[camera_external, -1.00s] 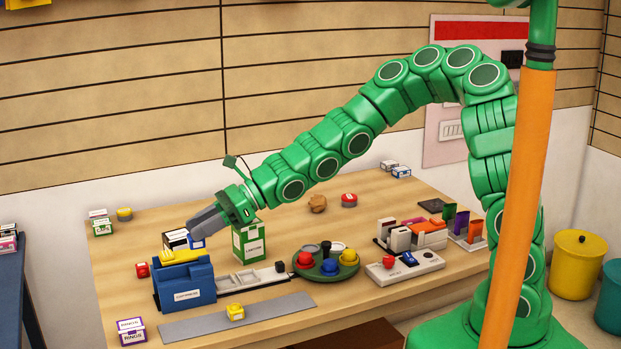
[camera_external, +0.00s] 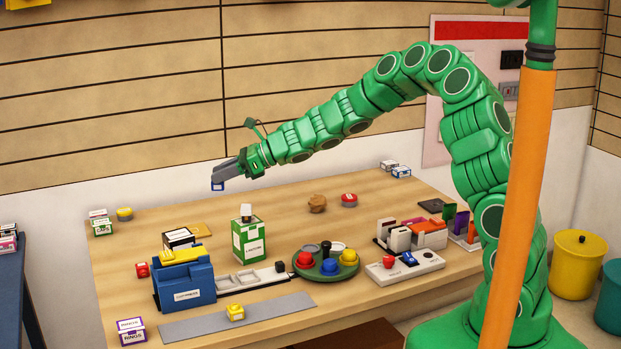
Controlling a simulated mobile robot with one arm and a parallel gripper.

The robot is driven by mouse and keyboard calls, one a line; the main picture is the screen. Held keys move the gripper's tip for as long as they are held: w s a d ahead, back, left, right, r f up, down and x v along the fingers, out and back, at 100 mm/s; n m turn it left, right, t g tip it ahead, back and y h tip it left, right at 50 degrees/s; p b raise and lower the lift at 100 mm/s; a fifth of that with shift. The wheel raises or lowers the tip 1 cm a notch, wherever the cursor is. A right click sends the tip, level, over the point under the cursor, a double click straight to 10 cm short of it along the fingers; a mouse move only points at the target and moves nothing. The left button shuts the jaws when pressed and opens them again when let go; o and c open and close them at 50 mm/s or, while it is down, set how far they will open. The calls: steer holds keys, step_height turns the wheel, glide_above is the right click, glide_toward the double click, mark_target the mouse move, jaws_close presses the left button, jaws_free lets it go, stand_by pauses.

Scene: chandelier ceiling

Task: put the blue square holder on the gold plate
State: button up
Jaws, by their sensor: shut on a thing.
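My gripper (camera_external: 222,175) is shut on the small blue square holder (camera_external: 218,186), which has a pale face. The holder hangs just below the grey fingertips, raised in the air over the back left of the table. The flat gold plate (camera_external: 200,230) lies on the table behind the blue bin, lower in the picture than the gripper and a little to its left. Part of the plate is hidden by a black and white box.
The blue bin (camera_external: 187,289) with a yellow item on top, the black and white box (camera_external: 178,238) and a green box (camera_external: 248,241) stand near the plate. A green round tray (camera_external: 328,268) with coloured knobs is farther right. The back middle of the table is mostly clear.

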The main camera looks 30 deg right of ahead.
steer(key=w+d, duration=0.2)
glide_above(199, 231)
steer(key=shift+d+f, duration=0.15)
steer(key=shift+f, duration=7.05)
steer(key=shift+w, duration=0.1)
steer(key=shift+w+f, duration=0.1)
steer(key=shift+f, duration=1.65)
steer(key=shift+f, duration=0.1)
